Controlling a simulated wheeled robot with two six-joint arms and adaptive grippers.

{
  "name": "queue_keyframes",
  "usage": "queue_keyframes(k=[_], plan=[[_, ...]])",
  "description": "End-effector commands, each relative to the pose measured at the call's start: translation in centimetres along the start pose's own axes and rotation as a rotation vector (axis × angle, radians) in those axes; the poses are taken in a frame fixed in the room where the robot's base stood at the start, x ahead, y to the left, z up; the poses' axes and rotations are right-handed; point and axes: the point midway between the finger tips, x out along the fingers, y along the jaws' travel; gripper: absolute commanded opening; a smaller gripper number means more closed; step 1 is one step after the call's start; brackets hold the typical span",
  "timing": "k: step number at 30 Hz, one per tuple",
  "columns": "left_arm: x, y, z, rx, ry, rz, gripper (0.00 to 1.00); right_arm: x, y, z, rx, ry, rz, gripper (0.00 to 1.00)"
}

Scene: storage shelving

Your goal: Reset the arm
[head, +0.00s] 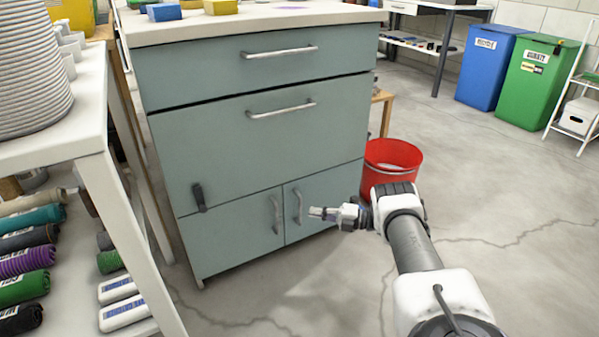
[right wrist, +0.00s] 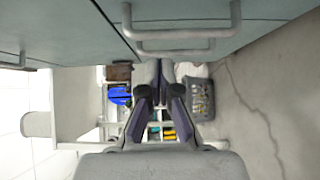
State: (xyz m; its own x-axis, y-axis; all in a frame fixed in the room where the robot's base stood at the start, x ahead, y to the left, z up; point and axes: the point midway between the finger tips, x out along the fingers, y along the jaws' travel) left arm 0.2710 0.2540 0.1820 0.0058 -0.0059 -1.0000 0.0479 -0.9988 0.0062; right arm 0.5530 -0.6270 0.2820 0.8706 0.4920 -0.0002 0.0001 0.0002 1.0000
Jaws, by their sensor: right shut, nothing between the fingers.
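My right gripper (head: 318,212) is in front of the lower right door of a grey-green cabinet (head: 260,140). Its fingers are shut with nothing between them. In the right wrist view the closed fingertips (right wrist: 160,68) point ahead, with two metal handles (right wrist: 182,20) of the cabinet close above them in the picture. I cannot tell whether the gripper touches the cabinet. All cabinet drawers and doors look closed. My left gripper is not in view.
A red bucket (head: 392,160) stands on the floor beside the cabinet, behind my right arm. A white shelf (head: 92,130) with rolled cloths is at the left. Blue (head: 490,66) and green (head: 535,84) bins stand at the back right.

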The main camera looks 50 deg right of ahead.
Motion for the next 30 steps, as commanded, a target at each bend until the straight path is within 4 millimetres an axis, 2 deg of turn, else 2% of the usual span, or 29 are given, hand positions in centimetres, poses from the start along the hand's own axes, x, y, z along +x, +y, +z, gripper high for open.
queue_keyframes(k=[1,3,7,17,19,20,22,23,25,26,27,29,30], plan=[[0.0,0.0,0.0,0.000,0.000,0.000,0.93,-1.3,-0.1,0.1,0.001,-0.003,-0.002,0.00],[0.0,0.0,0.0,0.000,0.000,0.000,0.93,-2.7,0.0,0.0,0.001,-0.002,-0.001,0.00],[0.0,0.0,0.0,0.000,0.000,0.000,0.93,-4.2,0.0,0.0,0.000,0.000,-0.001,0.00],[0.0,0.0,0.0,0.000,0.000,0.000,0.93,-4.5,0.0,0.0,0.001,0.000,0.000,0.00],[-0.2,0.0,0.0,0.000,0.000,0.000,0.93,-3.9,-0.1,-0.2,0.024,-0.009,0.004,0.00],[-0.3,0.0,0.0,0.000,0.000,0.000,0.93,-3.2,-0.2,-0.4,0.050,-0.020,0.007,0.00],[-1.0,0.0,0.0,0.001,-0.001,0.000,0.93,-0.5,-0.8,-1.4,0.164,-0.067,0.015,0.00],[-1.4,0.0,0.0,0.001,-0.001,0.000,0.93,1.2,-1.2,-2.1,0.236,-0.097,0.017,0.00],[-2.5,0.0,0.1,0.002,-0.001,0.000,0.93,5.6,-2.5,-4.8,0.465,-0.188,0.003,0.00],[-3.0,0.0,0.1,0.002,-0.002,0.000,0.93,7.6,-3.2,-6.5,0.579,-0.234,-0.015,0.00],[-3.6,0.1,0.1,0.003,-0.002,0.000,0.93,9.9,-4.3,-9.1,0.738,-0.300,-0.052,0.00],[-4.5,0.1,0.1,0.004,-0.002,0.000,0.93,12.3,-5.8,-13.9,0.967,-0.406,-0.131,0.00],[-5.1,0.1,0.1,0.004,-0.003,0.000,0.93,13.1,-6.7,-17.3,1.105,-0.482,-0.197,0.00]])
